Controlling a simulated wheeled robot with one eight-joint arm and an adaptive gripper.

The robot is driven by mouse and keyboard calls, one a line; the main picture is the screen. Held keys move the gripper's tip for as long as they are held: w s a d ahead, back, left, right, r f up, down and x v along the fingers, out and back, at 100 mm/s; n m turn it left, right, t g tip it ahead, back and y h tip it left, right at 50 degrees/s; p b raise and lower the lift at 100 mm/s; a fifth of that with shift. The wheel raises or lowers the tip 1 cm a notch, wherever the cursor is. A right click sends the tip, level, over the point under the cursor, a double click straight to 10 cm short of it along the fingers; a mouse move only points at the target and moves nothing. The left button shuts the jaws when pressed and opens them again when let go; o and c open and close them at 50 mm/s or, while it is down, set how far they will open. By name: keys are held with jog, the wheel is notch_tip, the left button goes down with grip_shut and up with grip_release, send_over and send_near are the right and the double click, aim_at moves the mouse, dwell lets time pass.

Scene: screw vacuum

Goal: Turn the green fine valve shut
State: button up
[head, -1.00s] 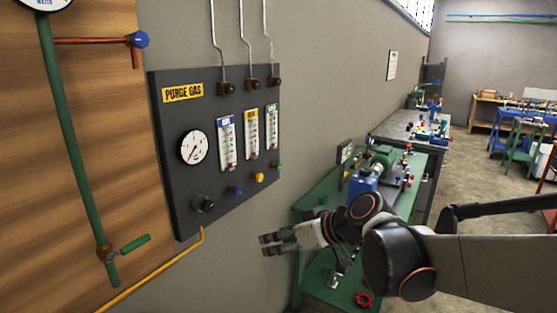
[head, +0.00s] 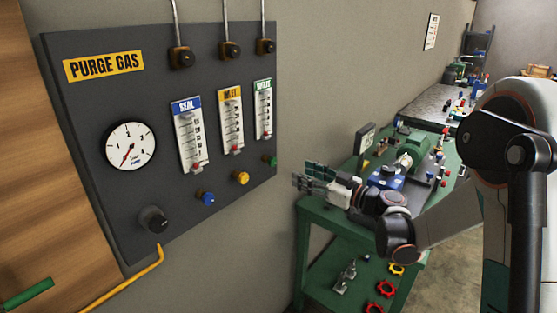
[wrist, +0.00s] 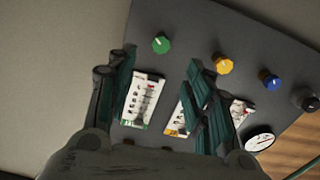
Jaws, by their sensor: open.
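The green fine valve (head: 270,160) is a small knob at the lower right of the dark purge gas panel (head: 80,200), under the green-labelled flowmeter (head: 263,110). In the wrist view the green knob (wrist: 161,43) shows clear of the fingers, beyond and between their tips. My gripper (head: 297,182) is open and empty, just right of and below the green knob in the head view, apart from it. In the wrist view my gripper (wrist: 160,75) has its two finger pairs spread, with the green-labelled flowmeter showing between them.
A yellow knob (head: 240,178) and a blue knob (head: 206,198) sit left of the green one. A black knob (head: 152,219) and a gauge (head: 130,146) are farther left. A green bench (head: 325,215) with equipment stands behind my arm.

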aim_at(274, 162)
jog(key=b+x, duration=0.3)
jog(key=x, duration=1)
jog(key=shift+s, duration=0.1)
jog(key=shift+c, duration=0.4)
jog(key=c, duration=1)
